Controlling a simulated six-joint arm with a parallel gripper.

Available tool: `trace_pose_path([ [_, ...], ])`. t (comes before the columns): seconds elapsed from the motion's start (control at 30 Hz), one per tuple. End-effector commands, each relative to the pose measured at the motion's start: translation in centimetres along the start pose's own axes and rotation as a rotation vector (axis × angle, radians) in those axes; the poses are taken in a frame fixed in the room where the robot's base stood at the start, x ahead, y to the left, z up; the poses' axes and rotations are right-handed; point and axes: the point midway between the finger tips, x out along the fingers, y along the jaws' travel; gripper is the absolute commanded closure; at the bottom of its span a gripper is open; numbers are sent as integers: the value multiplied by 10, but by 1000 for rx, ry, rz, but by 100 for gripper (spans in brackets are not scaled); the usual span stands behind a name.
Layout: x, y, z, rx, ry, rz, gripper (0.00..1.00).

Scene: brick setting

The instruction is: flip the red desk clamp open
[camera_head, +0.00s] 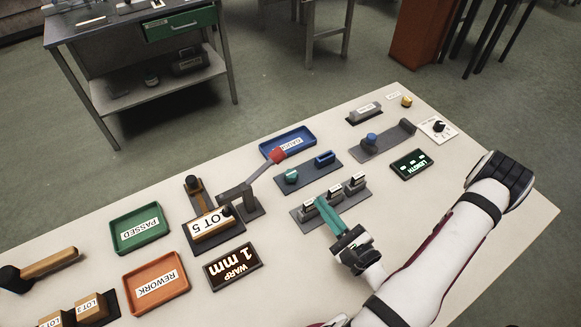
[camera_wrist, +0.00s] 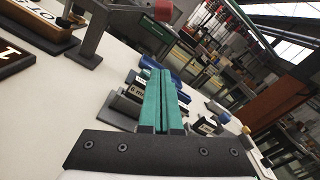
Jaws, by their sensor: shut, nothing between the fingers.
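The desk clamp has a grey bracket and base (camera_head: 249,208), with a grey lever that slants up to a red tip (camera_head: 277,155). The lever's low end reaches toward the wooden block labelled LOT 5 (camera_head: 209,224), where a dark knob sits on top; I cannot tell whether it presses the block. In the wrist view the grey lever (camera_wrist: 96,32) and red tip (camera_wrist: 163,10) are at the upper left. My gripper (camera_head: 319,201) has teal fingers, shut and empty, over the row of labelled blocks, right of the clamp and apart from it. The fingers fill the wrist view's middle (camera_wrist: 156,76).
A blue tray (camera_head: 300,131) lies behind the red tip. A panel with a teal knob (camera_head: 291,176) is right of the clamp. The "WARP 1 mm" display (camera_head: 233,264) lies in front. Green (camera_head: 119,243) and orange (camera_head: 139,305) trays are at left. Bare table lies between display and gripper.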

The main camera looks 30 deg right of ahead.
Motion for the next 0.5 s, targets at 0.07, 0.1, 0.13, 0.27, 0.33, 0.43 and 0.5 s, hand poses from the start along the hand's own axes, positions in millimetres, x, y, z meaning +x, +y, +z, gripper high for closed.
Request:
trace_pose_path([
  [0.07,1,0,0,0,-1,2,100],
  [0.1,2,0,0,0,-2,3,100],
  [0.13,4,1,1,-1,-2,4,100],
  [0.27,24,2,2,-2,-6,10,100],
  [0.33,39,2,2,-2,-7,12,100],
  [0.43,62,2,2,-4,-7,10,100],
  [0.5,77,2,3,-3,-8,8,100],
])
